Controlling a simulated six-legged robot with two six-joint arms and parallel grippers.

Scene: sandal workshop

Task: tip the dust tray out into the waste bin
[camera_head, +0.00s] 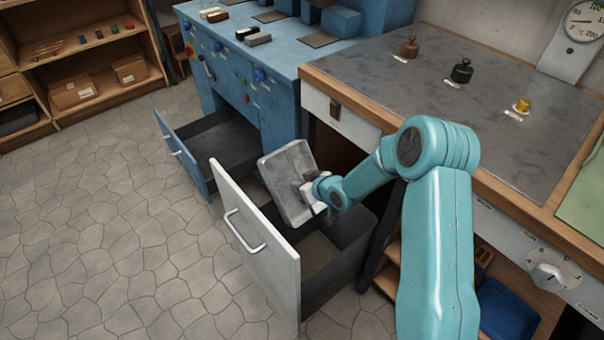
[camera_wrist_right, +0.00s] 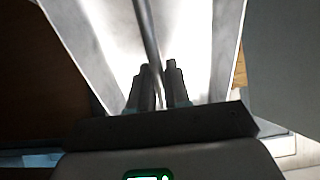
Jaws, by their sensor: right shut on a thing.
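The dust tray (camera_head: 287,182) is a grey, flat, shallow metal tray. It is steeply tilted above the open white-fronted drawer in the head view. My right gripper (camera_head: 312,192) is shut on the tray. The right wrist view shows the fingers (camera_wrist_right: 160,88) closed around a thin bar or handle, with the tray's pale metal surface (camera_wrist_right: 110,35) beyond. The white-fronted pull-out (camera_head: 258,245) with dark inner walls (camera_head: 345,250) stands open below the tray; it appears to be the waste bin. Whether anything lies in the tray cannot be seen. My left gripper is not in view.
A blue drawer (camera_head: 180,155) stands open to the left of the white pull-out. A blue cabinet (camera_head: 240,75) and a grey-topped bench (camera_head: 440,110) with several small weights stand behind. A blue container (camera_head: 508,312) sits under the bench. The stone floor (camera_head: 110,220) at left is clear.

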